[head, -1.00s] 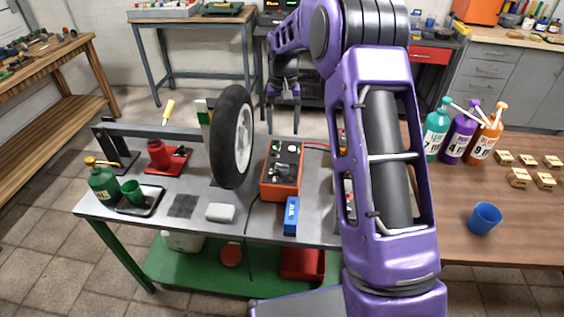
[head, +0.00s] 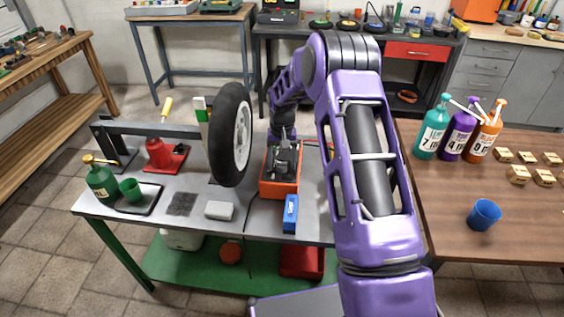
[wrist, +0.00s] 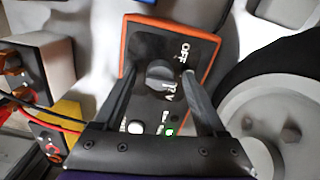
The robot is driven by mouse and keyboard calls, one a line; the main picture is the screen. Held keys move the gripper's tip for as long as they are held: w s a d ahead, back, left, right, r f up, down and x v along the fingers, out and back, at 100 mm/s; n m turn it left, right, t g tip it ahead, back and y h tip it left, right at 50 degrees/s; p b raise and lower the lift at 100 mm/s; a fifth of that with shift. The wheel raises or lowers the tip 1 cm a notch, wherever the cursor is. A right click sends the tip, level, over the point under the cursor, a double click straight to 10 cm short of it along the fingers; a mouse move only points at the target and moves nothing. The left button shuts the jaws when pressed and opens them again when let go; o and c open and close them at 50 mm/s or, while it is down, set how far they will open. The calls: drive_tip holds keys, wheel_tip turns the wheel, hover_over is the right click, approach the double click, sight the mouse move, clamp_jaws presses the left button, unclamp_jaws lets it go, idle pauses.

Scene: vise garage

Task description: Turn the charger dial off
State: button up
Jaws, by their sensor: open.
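The charger (head: 279,188) is an orange box with a dark top panel, standing on the grey workbench. It also fills the middle of the wrist view (wrist: 127,40). Its round dark dial (wrist: 159,74) sits on the panel, with an "OFF" label (wrist: 184,51) at its upper right and a voltage label below it. The dial's pointer setting cannot be read clearly. My gripper (wrist: 160,78) is open, with one finger on each side of the dial; contact cannot be told. In the head view my gripper (head: 283,150) is over the charger and hides most of its panel.
A wheel (head: 232,135) stands close left of the charger. A blue box (head: 290,214) lies in front of it. A white block (head: 219,210) and a red jack-like tool (head: 163,155) are further left. Battery-like boxes with cables (wrist: 40,65) lie beside the charger.

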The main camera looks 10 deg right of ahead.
drive_tip(key=shift+c, duration=0.2)
clamp_jaws()
idle(0.3)
drive_tip(key=n+b, duration=0.1)
drive_tip(key=n, duration=1)
drive_tip(key=shift+n, duration=0.4)
idle(0.4)
